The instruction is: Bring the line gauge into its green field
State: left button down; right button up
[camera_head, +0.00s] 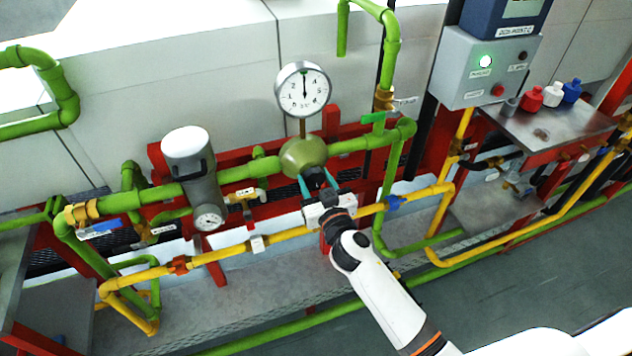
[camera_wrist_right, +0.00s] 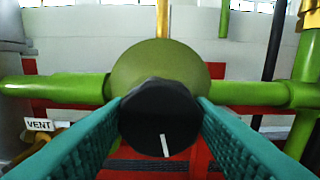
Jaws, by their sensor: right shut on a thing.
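The line gauge (camera_head: 303,90) is a round white dial on a brass stem above an olive-green regulator body (camera_head: 302,155). Its dark needle points nearly straight up; I cannot make out a green field on the dial. My right gripper (camera_head: 317,183) is at the front of the regulator, its teal fingers on either side of a black knob. The right wrist view shows the black knob (camera_wrist_right: 158,118) between both fingers, its white mark pointing down and slightly right. The regulator (camera_wrist_right: 160,68) is behind it. My left gripper is not in view.
A grey filter unit (camera_head: 190,165) with a small gauge (camera_head: 208,218) stands left. Yellow pipe (camera_head: 290,233) runs below and green pipe (camera_head: 355,143) runs right. A grey control box (camera_head: 484,68) with a lit green lamp and a metal shelf (camera_head: 545,130) with bottles are at right.

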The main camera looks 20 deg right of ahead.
jog(key=o, duration=1)
jog(key=shift+s+d+b, duration=0.2)
jog(key=shift+s+b, duration=1.2)
jog(key=shift+s, duration=4.65)
